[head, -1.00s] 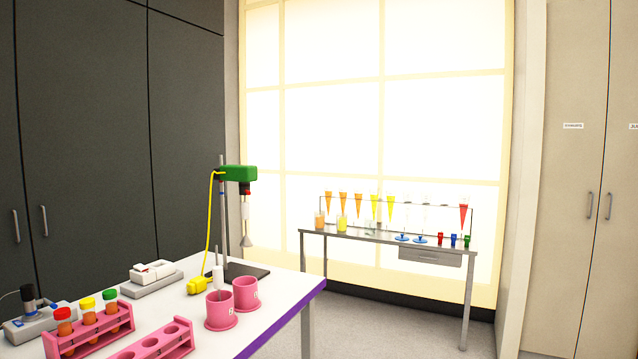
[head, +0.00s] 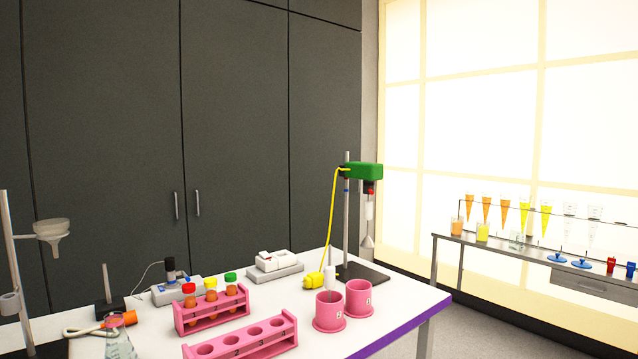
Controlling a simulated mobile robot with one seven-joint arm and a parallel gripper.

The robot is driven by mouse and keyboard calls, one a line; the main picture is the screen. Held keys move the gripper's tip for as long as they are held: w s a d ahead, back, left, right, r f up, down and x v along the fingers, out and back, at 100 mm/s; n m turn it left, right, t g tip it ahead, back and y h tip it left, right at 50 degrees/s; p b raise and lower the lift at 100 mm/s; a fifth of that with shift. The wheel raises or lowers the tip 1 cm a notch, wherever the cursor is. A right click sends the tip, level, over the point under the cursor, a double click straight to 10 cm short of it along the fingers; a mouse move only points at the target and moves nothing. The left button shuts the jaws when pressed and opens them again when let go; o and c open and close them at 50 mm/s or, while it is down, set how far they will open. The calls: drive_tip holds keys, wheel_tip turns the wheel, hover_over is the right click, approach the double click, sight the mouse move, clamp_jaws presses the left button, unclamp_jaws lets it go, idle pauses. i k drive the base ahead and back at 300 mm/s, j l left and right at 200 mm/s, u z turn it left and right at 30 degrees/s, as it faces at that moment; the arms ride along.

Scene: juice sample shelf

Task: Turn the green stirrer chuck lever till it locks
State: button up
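The green stirrer (head: 363,171) is clamped high on a metal stand at the back right of the white table (head: 420,303). Below its green body hangs a dark and red chuck (head: 370,188), with a pale shaft and a cone-shaped end under it. The chuck lever is too small to make out, so its position cannot be told. A yellow cable runs from the stirrer down to a yellow plug (head: 314,280) on the table. My gripper is not in the head view.
Two pink cups (head: 329,312) stand in front of the stirrer stand. Pink racks (head: 211,311), one with capped tubes, a white device (head: 278,262) and a funnel stand (head: 52,232) occupy the table. A sample shelf (head: 500,250) stands by the window.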

sight(368, 186)
drive_tip(key=z, duration=0.35)
drive_tip(key=i+l+z, duration=0.1)
drive_tip(key=i+l, duration=0.35)
drive_tip(key=i, duration=0.25)
drive_tip(key=i+l+z, duration=0.15)
drive_tip(key=i, duration=0.25)
